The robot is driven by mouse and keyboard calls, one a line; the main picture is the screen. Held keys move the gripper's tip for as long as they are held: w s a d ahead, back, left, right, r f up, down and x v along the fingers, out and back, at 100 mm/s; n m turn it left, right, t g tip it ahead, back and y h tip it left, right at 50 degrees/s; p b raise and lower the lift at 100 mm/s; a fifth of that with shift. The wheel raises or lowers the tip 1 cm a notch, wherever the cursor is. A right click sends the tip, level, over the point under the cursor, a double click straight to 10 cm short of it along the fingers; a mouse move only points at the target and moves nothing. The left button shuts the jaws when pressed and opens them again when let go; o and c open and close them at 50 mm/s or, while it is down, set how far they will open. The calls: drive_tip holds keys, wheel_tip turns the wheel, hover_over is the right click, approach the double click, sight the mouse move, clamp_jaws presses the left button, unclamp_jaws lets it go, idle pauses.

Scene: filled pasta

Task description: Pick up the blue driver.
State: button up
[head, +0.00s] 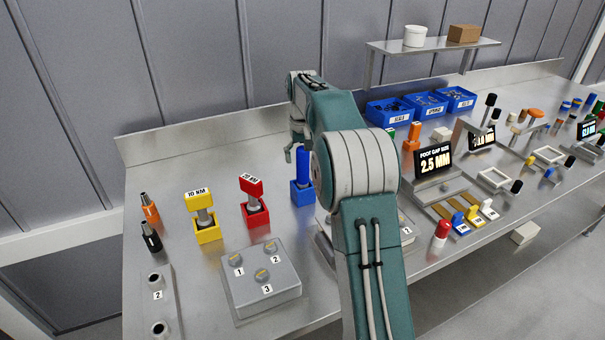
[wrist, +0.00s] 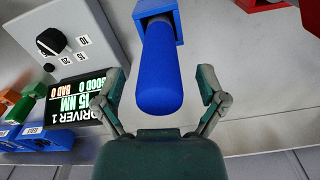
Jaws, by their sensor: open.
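The blue driver (head: 303,168) stands upright in a blue square holder (head: 302,195) on the metal bench, partly hidden behind my arm in the head view. In the wrist view the blue driver (wrist: 157,65) reaches from its holder (wrist: 160,8) toward my gripper (wrist: 163,85). My gripper (head: 293,150) is open. Its two fingers are spread to the left and right of the driver's rounded end, with gaps on both sides. It does not hold the driver.
A red driver (head: 252,187) and a yellow driver (head: 199,201) stand in holders to the left. A grey block with numbered screws (head: 262,280) is in front. A display (wrist: 75,100) and a dial box (wrist: 75,40) are beside the driver. Blue bins (head: 390,111) stand behind.

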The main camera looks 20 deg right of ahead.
drive_tip(key=shift+f, duration=0.25)
clamp_jaws()
drive_tip(key=shift+r, duration=0.1)
wheel_tip(320, 180, up, 10)
idle(0.6)
